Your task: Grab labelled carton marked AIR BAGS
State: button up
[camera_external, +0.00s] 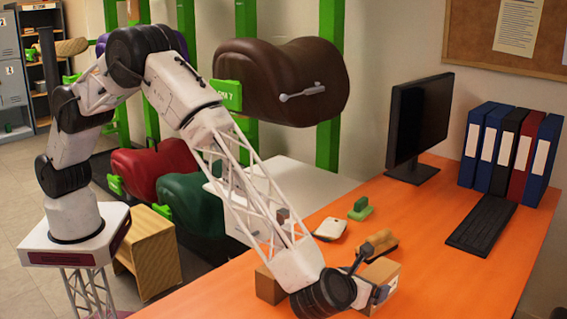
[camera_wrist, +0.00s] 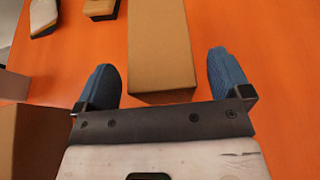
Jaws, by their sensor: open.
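A tan cardboard carton (camera_external: 384,270) stands on the orange desk, and a pale label shows on its right side. The label's text is too small to read, so I cannot confirm AIR BAGS. A carton also shows in the wrist view (camera_wrist: 161,45), its plain tan top lying between the two blue fingers. My gripper (camera_wrist: 161,64) is open, with orange desk visible between each finger and the carton. In the external view my wrist is right beside the labelled carton and hides part of it; the fingertips are hard to make out there.
A second brown box (camera_external: 268,285) stands left of my wrist; boxes also show at the wrist view's left edge (camera_wrist: 22,140). A tan brush-like item (camera_external: 377,243), a white item (camera_external: 330,229) and a green item (camera_external: 360,209) lie behind. Keyboard (camera_external: 481,228) and monitor (camera_external: 420,118) are farther right.

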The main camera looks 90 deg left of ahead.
jog(key=shift+x, duration=1)
jog(key=shift+w, duration=0.1)
jog(key=shift+c, duration=0.4)
jog(key=c, duration=1.2)
jog(key=shift+o, duration=0.2)
jog(key=shift+r, duration=0.1)
notch_tip(320, 180, up, 18)
